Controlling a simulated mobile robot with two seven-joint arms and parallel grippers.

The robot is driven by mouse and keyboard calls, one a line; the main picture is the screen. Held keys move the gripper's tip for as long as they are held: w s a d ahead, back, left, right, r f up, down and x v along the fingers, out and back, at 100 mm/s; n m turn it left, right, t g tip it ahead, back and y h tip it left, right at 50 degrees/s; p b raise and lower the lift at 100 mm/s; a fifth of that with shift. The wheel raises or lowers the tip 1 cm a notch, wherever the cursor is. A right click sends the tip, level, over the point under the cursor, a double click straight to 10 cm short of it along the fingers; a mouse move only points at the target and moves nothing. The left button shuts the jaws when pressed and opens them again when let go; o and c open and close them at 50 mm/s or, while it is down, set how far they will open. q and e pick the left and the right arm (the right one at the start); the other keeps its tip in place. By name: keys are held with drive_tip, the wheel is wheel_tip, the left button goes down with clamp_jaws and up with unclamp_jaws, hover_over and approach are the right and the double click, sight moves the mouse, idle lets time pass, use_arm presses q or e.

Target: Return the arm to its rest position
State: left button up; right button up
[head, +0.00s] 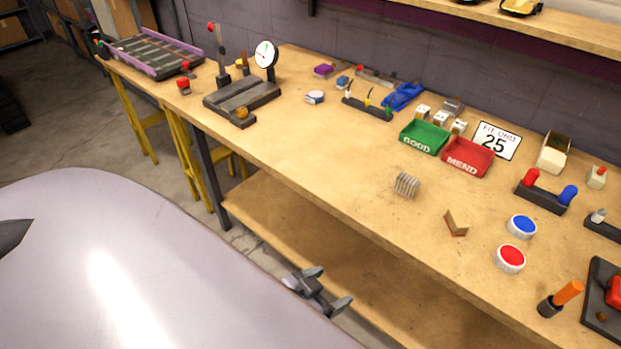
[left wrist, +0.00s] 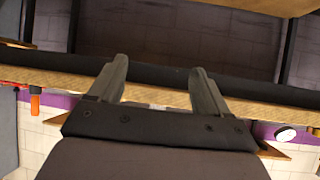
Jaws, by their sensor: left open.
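My left gripper (head: 325,290) shows at the bottom middle of the head view, in front of the bench's near edge and below the bench top. Its two fingers are apart with nothing between them. In the left wrist view the same gripper (left wrist: 160,85) shows two spread dark fingers and an empty gap. Most of the left arm is hidden behind my pale body at the lower left. A dark tip of mine shows at the far left edge. My right gripper cannot be made out.
The wooden workbench (head: 330,150) runs diagonally, with a lower shelf (head: 290,235). On top are a press with a dial (head: 242,98), a green bin (head: 424,138), a red bin (head: 468,158), a coil (head: 406,185) and buttons (head: 511,258). The near-middle top is mostly clear.

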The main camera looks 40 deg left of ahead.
use_arm(q)
drive_tip(key=s+f, duration=0.3)
drive_tip(key=s, duration=0.2)
drive_tip(key=shift+s+a, duration=0.25)
drive_tip(key=shift+s, duration=0.1)
drive_tip(key=shift+g, duration=0.3)
idle(0.5)
